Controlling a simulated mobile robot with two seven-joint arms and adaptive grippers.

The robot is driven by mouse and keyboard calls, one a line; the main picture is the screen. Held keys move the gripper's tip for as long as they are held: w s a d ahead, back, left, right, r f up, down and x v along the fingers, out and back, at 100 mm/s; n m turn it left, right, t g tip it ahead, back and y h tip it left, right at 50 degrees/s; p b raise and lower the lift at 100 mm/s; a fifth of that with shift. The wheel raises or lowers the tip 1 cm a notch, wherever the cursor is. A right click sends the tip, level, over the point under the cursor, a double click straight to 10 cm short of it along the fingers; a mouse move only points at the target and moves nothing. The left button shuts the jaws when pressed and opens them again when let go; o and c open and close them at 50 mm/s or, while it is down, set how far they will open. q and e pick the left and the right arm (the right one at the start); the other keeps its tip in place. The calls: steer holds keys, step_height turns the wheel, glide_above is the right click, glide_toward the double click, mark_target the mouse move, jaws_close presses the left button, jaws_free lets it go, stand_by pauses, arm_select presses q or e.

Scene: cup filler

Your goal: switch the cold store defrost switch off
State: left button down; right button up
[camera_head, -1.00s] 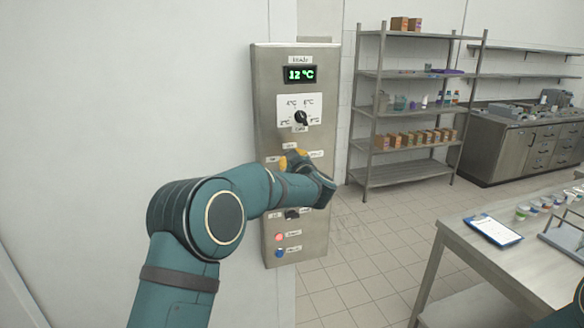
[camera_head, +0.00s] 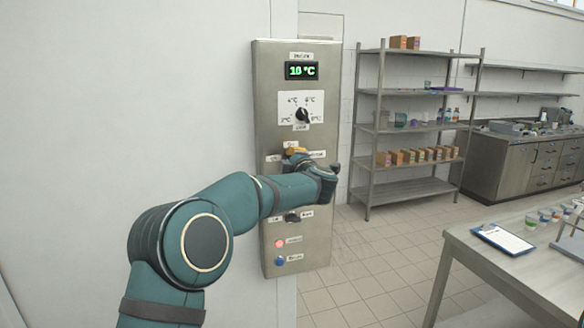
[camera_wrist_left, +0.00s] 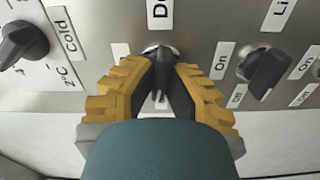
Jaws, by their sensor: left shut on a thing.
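The steel control panel (camera_head: 268,110) is on the wall ahead. In the left wrist view, the dark switch knob (camera_wrist_left: 157,50) sits below a partly cut-off label (camera_wrist_left: 158,8) starting "D", taken as the defrost switch. My left gripper (camera_wrist_left: 161,68), with yellow finger pads, is shut on this knob, one finger on each side. Its pointer shows between the fingers, pointing down in that view. In the head view my left gripper (camera_head: 297,156) is at mid-panel, and my wrist hides most of the switch.
A green display (camera_head: 301,71) reads about 10 °C above a temperature dial (camera_head: 302,115). Another switch (camera_wrist_left: 264,70) is close to the right finger in the wrist view. Lower are a black switch (camera_head: 292,217), a red light (camera_head: 280,244) and a blue button (camera_head: 280,261). A table (camera_head: 470,244) stands right.

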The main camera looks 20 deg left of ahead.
arm_select(q)
steer(key=shift+n+b, duration=0.6)
steer(key=shift+n, duration=0.4)
steer(key=shift+r, duration=0.1)
steer(key=c, duration=1)
jaws_free()
steer(key=shift+a, duration=0.1)
steer(key=v, duration=1.2)
